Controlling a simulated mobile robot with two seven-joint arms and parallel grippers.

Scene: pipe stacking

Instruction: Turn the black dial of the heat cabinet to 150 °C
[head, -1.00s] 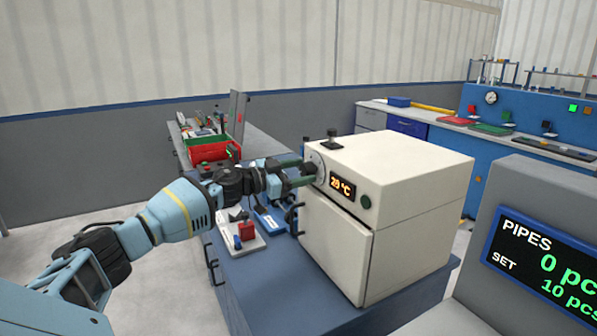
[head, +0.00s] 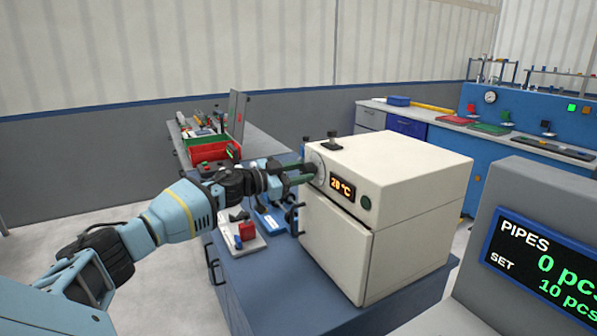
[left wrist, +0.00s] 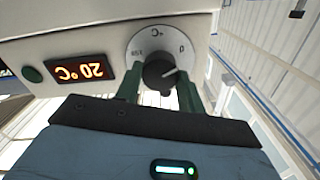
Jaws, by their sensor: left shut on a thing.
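The white heat cabinet (head: 410,215) stands on a blue-grey bench. Its display (head: 342,187) reads 20 °C. The black dial (left wrist: 160,70) shows in the left wrist view on a pale scale disc (left wrist: 141,38). The picture there is turned, and the dial's white line points toward the 0 mark at the right. My left gripper (head: 308,172) is at the cabinet's front, and its green fingers sit on both sides of the dial, shut on it. In the head view the gripper hides the dial. My right gripper is not in view.
A round green button (head: 365,203) sits beside the display. A black knob (head: 332,140) stands on the cabinet's top. A red bin (head: 214,154) and a tray with a red block (head: 246,231) lie behind and below my left arm. A PIPES counter screen (head: 545,265) is at the right.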

